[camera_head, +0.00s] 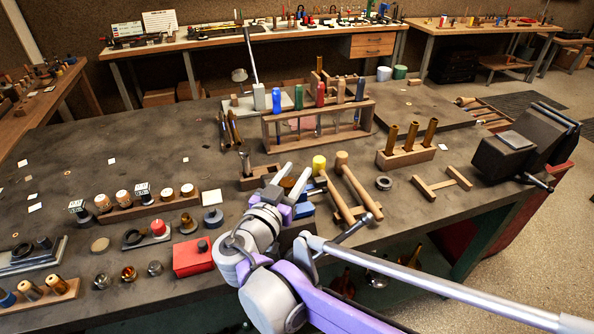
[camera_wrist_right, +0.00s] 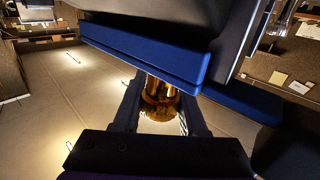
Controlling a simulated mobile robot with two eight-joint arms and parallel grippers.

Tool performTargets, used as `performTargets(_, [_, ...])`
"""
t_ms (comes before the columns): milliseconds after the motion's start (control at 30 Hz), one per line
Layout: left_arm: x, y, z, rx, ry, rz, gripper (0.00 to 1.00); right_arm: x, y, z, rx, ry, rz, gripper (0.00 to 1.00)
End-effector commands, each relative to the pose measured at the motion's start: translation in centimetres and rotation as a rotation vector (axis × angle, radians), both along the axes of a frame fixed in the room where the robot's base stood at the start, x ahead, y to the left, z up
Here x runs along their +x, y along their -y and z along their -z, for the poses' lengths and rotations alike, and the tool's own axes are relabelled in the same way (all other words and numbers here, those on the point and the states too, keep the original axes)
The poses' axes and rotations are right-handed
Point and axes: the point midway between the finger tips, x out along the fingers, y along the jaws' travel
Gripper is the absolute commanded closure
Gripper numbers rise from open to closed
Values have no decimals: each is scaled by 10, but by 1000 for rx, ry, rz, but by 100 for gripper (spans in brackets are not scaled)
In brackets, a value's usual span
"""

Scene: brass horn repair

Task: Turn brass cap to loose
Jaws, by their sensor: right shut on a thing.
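My right gripper (camera_head: 293,178) comes in from the bottom right of the head view, over the front middle of the bench. In the wrist view, the dark fingers of the right gripper (camera_wrist_right: 161,107) are shut on a shiny brass cap (camera_wrist_right: 158,90). The fingers hide the sides of the cap, and a dark body with a blue edge strip (camera_wrist_right: 150,52) covers the area just above it. I cannot tell whether the cap is tight or loose. My left gripper is not in view.
Mallets (camera_head: 352,187) lie right of the right gripper. A tool rack (camera_head: 318,123) stands behind it. A wooden block with brass tubes (camera_head: 407,156) and a dark vise (camera_head: 520,135) stand further right. A red box (camera_head: 193,257) sits to the left.

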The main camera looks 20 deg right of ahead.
Motion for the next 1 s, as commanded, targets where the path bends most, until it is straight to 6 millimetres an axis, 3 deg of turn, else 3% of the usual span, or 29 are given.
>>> performTargets(500, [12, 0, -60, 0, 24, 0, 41, 7, -10, -6, 0, 2, -461, 100])
performTargets(1000, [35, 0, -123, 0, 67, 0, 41, 9, -18, -6, -1, 5, -665, 100])
